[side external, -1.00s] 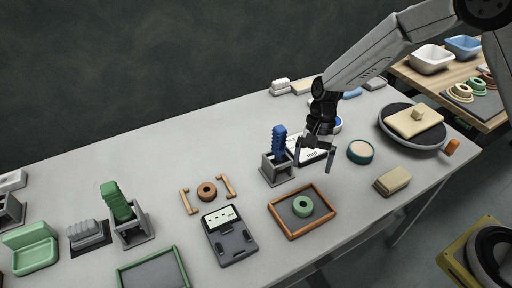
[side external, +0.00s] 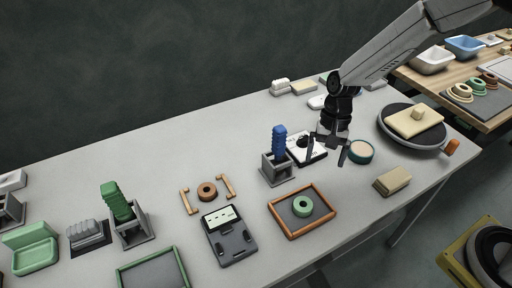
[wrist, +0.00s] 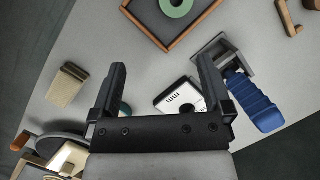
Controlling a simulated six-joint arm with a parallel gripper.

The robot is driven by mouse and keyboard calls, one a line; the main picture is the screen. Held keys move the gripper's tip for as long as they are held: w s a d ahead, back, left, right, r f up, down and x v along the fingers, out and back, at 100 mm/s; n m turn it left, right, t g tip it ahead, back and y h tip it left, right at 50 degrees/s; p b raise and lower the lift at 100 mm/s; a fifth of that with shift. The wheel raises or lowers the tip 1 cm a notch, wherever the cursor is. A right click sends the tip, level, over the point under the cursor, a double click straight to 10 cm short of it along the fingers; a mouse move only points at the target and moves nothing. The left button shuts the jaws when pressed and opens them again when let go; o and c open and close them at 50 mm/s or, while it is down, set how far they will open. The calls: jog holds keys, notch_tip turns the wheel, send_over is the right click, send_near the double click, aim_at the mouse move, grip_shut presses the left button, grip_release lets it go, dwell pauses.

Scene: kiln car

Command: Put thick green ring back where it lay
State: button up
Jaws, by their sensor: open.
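The thick green ring (side external: 303,206) lies flat inside a wooden-framed tray (side external: 274,217) with a dark floor. In the wrist view the ring (wrist: 176,5) shows at the top edge, partly cut off, within the frame (wrist: 203,21). My gripper (side external: 327,158) is open and empty above the table, up and right of the tray in the side view. In the wrist view its two fingers (wrist: 160,82) are spread apart with nothing between them; the ring lies beyond the fingertips.
A blue-handled tool (side external: 279,140) stands in a grey holder close left of my gripper. A white card-like block (side external: 311,154) and a round green-rimmed dish (side external: 360,151) are beside it. A brown ring (side external: 207,191) lies left, between wooden handles. A beige block (side external: 392,181) lies right.

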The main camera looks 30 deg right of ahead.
jog(key=s+d+r+n+t+h, duration=0.2)
jog(key=s+d+r+n+t, duration=0.2)
jog(key=s+d+n, duration=0.3)
jog(key=shift+s+d+r+n+t, duration=0.3)
jog(key=shift+s+d+r, duration=0.45)
jog(key=shift+s, duration=1)
